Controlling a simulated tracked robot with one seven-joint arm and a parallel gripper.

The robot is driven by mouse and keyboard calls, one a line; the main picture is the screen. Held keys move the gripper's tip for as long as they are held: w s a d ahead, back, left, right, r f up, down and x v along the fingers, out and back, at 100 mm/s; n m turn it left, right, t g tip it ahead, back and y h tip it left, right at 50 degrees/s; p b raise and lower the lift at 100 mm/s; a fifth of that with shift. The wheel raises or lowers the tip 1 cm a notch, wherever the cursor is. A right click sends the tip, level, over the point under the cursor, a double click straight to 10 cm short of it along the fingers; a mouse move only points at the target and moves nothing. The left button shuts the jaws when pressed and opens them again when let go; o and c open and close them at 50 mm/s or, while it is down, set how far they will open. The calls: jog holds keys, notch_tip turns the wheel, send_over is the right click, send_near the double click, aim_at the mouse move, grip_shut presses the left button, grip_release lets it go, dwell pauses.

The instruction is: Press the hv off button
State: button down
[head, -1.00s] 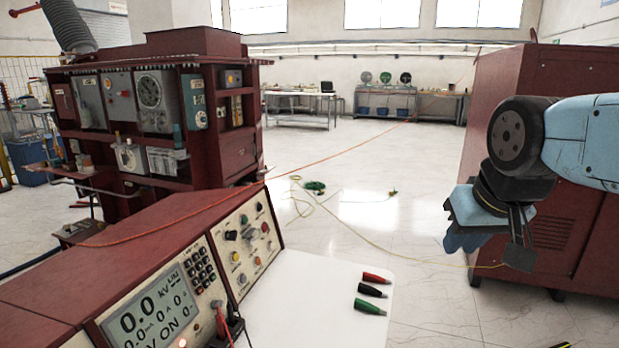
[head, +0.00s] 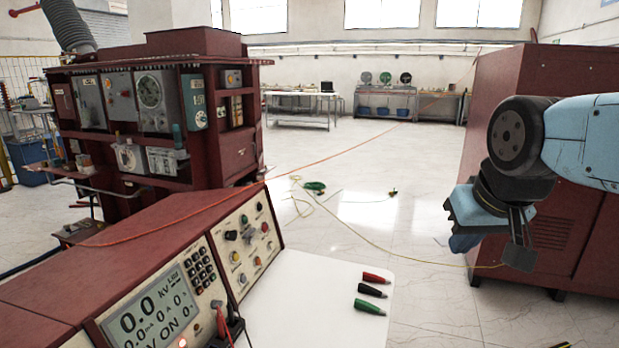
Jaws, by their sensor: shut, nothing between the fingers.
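The control console's button panel (head: 247,246) is at lower left, with several small round buttons and knobs. A green button (head: 245,219), a red button (head: 264,227) and an orange button (head: 235,256) show on it. The labels are too small to read, so I cannot tell which is the hv off button. The display (head: 152,312) reads 0.0 kV with "V ON" below, its edge cut off. My gripper (head: 519,257) hangs at the right, shut and empty, well apart from the console and to the right of it.
A white tabletop (head: 310,295) beside the panel holds red, black and green clips (head: 372,291). A dark red cabinet (head: 590,215) stands behind my arm. The transformer rack (head: 225,150) is at the left. An orange cable (head: 330,157) crosses the view. The middle floor is mostly open.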

jog(key=shift+w, duration=0.1)
jog(key=w+a+f+m+t+y, duration=0.15)
jog(key=w+a, duration=0.25)
jog(key=w, duration=0.5)
jog(key=w+a+f+m+t, duration=0.1)
jog(key=w+a+f, duration=0.2)
jog(key=w, duration=0.7)
jog(key=w+a+f+m+t, duration=0.1)
jog(key=w+a+f+m, duration=0.2)
jog(key=w, duration=0.6)
jog(key=w+a+f+m+t+y, duration=0.5)
jog(key=w+a+f+m, duration=0.9)
jog(key=w+a+f, duration=0.3)
jog(key=shift+w+f+t, duration=0.75)
jog(key=shift+w+f, duration=0.3)
jog(key=shift+w, duration=0.45)
jog(key=shift+y, duration=0.25)
